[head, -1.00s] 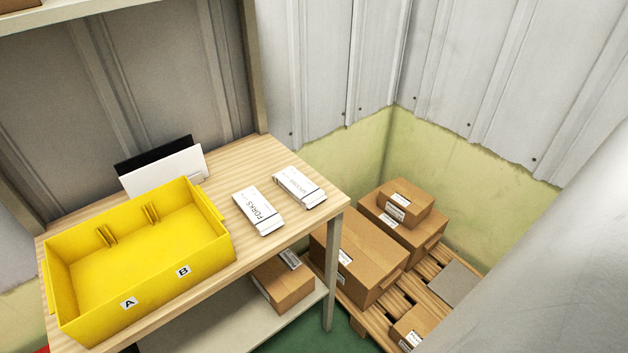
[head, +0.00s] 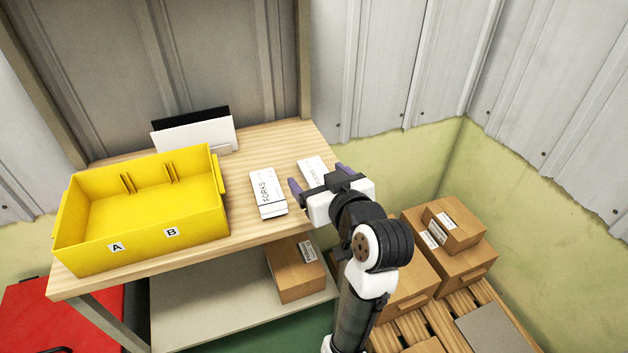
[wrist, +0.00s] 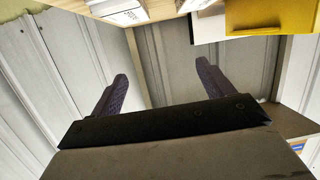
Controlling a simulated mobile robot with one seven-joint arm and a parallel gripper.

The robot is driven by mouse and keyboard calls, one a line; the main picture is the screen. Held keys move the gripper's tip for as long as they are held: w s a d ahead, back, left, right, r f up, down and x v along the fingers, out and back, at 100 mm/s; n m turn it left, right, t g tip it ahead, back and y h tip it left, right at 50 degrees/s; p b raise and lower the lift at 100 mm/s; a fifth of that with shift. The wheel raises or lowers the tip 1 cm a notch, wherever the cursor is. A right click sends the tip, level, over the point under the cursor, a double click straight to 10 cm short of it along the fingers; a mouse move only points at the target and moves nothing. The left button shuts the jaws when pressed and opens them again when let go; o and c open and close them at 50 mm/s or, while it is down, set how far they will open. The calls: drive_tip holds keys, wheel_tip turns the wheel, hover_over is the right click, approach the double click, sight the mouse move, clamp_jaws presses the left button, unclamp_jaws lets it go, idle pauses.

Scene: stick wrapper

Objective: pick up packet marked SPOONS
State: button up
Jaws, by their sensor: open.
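The packet marked SPOONS (head: 311,167) is white and lies flat on the wooden table (head: 240,222), near its right end. Its near part is hidden behind my gripper (head: 317,176). The similar white packet marked FORKS (head: 266,190) lies just to its left. My gripper is open and empty, with its two purple fingers spread on either side of the SPOONS packet in the head view; its height above the table is hard to tell. In the wrist view my gripper (wrist: 161,72) has nothing between its fingers. A white packet (wrist: 120,12) shows at the top edge, its marking unreadable.
A yellow bin (head: 140,238) marked A and B stands at the table's left. A white panel and a black panel (head: 192,132) stand behind it. Cardboard boxes (head: 455,222) stack on a pallet to the right. A box (head: 294,270) sits on the lower shelf.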

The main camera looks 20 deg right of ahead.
sight(320, 179)
drive_tip(key=s+d+f+g, duration=0.2)
drive_tip(key=s+d+f, duration=0.1)
drive_tip(key=f, duration=0.1)
drive_tip(key=shift+m+h, duration=0.3)
drive_tip(key=x, duration=0.7)
drive_tip(key=shift+w+d+r+p, duration=0.15)
drive_tip(key=shift+w+p, duration=0.2)
drive_tip(key=shift+d+p+x, duration=0.15)
drive_tip(key=shift+p+x, duration=0.25)
drive_tip(key=shift+x, duration=0.9)
drive_tip(key=shift+d+p+x, duration=0.2)
drive_tip(key=shift+p+x, duration=0.2)
drive_tip(key=shift+x, duration=0.95)
drive_tip(key=c, duration=1.1)
